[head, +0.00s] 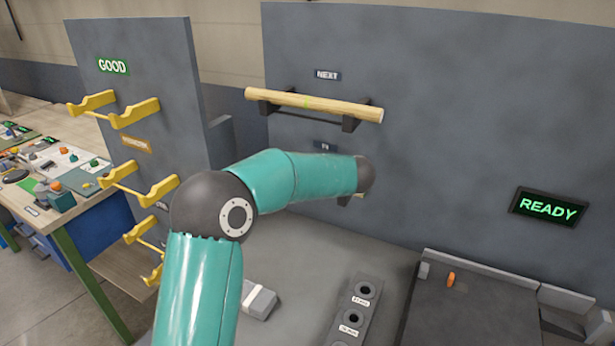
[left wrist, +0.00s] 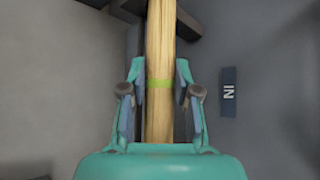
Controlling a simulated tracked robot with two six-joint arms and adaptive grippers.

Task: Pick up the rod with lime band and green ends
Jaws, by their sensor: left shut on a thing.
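A pale wooden rod with a lime band (left wrist: 159,84) runs between the fingers of my left gripper (left wrist: 159,95) in the left wrist view. The gripper is shut on it around the band, and dark bracket parts show beside the rod farther up. The rod's ends are out of this view, so their colour cannot be told. In the head view my teal arm hides the left gripper and most of the lower rack. Another pale rod with a faint lime band (head: 305,103) rests on the upper rack under the NEXT sign. My right gripper is not in view.
The IN sign (left wrist: 229,92) is on the grey panel beside the gripper. Yellow hooks (head: 135,112) stick out from the GOOD panel at left. A holed block (head: 352,318) and a dark tray with a READY display (head: 548,207) above it are at lower right.

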